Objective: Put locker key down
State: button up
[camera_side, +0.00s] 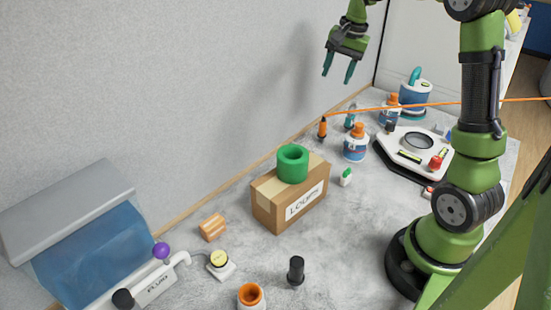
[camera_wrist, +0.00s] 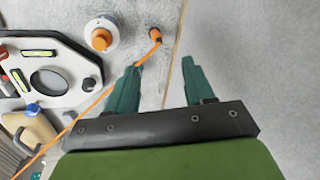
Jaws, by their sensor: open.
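I cannot pick out a locker key in either view. My gripper (camera_side: 338,79) is high above the back of the bench near the wall in the side view. In the wrist view its two teal fingers (camera_wrist: 161,76) are spread apart, with nothing between them. Below and beyond the fingertips an orange plug-like piece (camera_wrist: 154,35) with an orange cord stands on the bench. It also shows in the side view (camera_side: 323,128), apart from my gripper.
A cardboard box (camera_side: 275,211) carries a green ring (camera_side: 292,164). Bottles (camera_side: 356,146) and a white console (camera_side: 393,157) stand at right. A blue tank (camera_side: 95,255) is at left. The orange cord (camera_side: 440,104) crosses the right side.

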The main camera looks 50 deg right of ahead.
jog(key=s+a+r+n+t, duration=0.1)
jog(key=s+a+r+n, duration=0.15)
jog(key=a, duration=0.55)
jog(key=s+a+r+n+t, duration=0.2)
jog(key=s+a+n, duration=0.1)
jog(key=a, duration=0.4)
jog(key=s+a+f+n+t+y, duration=0.1)
jog(key=s+a+n, duration=0.4)
jog(key=s+a, duration=0.5)
jog(key=shift+f+t+y, duration=0.4)
jog(key=shift+f, duration=0.45)
